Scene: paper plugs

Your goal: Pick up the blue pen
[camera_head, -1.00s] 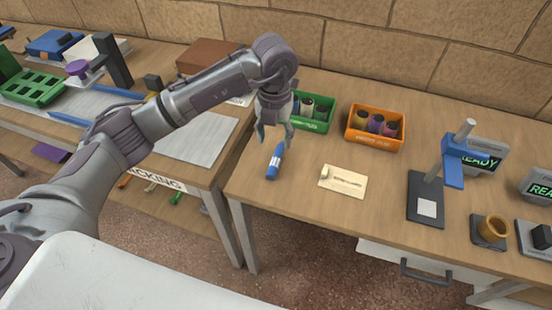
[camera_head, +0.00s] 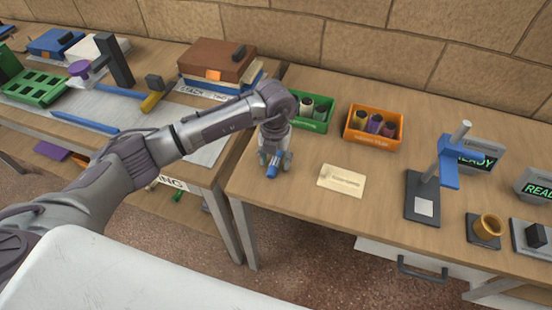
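The blue pen (camera_head: 272,172) is a short, thick blue marker near the front left of the right-hand table (camera_head: 300,205). Only its near end shows. My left gripper (camera_head: 274,163) is down over it, with a finger on each side. The gripper hides the rest of the pen, and I cannot tell whether the fingers press on it or stand apart from it. My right gripper is not in view.
A green bin (camera_head: 325,117) stands just behind the gripper, an orange bin (camera_head: 372,144) to its right. A cream card (camera_head: 341,188) lies right of the pen. A blue-armed stand (camera_head: 449,163) is farther right. A gap separates the two tables.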

